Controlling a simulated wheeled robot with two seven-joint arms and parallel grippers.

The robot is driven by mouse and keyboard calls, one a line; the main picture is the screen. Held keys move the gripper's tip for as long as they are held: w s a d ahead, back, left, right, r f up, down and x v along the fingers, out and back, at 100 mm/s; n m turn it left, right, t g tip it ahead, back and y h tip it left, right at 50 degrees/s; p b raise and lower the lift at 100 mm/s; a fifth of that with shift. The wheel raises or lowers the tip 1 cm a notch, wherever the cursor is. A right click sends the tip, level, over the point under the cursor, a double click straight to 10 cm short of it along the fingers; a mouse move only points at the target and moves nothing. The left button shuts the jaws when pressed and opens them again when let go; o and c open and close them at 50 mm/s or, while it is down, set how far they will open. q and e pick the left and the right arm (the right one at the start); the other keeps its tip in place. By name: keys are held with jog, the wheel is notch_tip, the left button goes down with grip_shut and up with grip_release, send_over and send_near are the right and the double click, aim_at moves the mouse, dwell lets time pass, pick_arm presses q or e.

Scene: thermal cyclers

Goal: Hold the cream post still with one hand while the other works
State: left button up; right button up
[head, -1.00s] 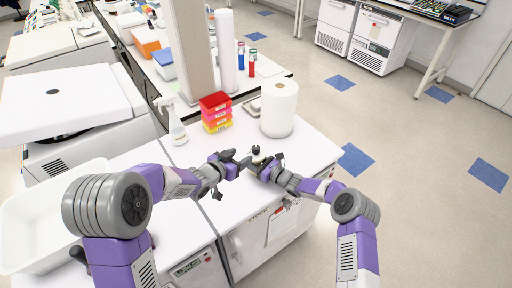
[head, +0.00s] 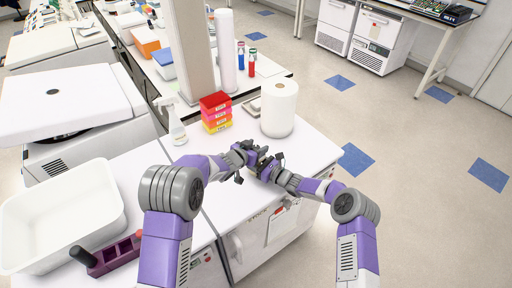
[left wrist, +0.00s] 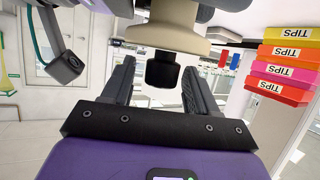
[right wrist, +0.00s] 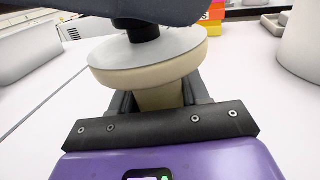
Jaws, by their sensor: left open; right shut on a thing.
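The cream post (right wrist: 160,97) has a wide round flange with a pale top and a black knob (left wrist: 162,70) above it. My right gripper (right wrist: 160,100) is shut on the post below the flange. My left gripper (left wrist: 160,88) is open, with its two fingers on either side of the black knob; I cannot tell whether they touch it. In the head view my left gripper (head: 252,153) and right gripper (head: 264,166) are close together over the white bench and mostly hide the post.
A paper roll (head: 280,110), stacked tip boxes (head: 215,112) and a spray bottle (head: 176,125) stand behind the grippers. A white tub (head: 62,215) and a dark red holder (head: 115,255) are at the left. Bench right of the grippers is clear.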

pick_arm(q)
jog(key=c, duration=1)
jog(key=shift+o, duration=0.2)
jog(key=shift+a+m+h, duration=0.1)
jog(key=shift+m+h, duration=0.2)
jog(key=shift+m, duration=0.1)
jog(key=shift+m+g+h, duration=0.5)
jog(key=shift+g, duration=0.1)
jog(key=o, duration=1)
jog(key=shift+c, duration=0.2)
jog(key=v, duration=1.2)
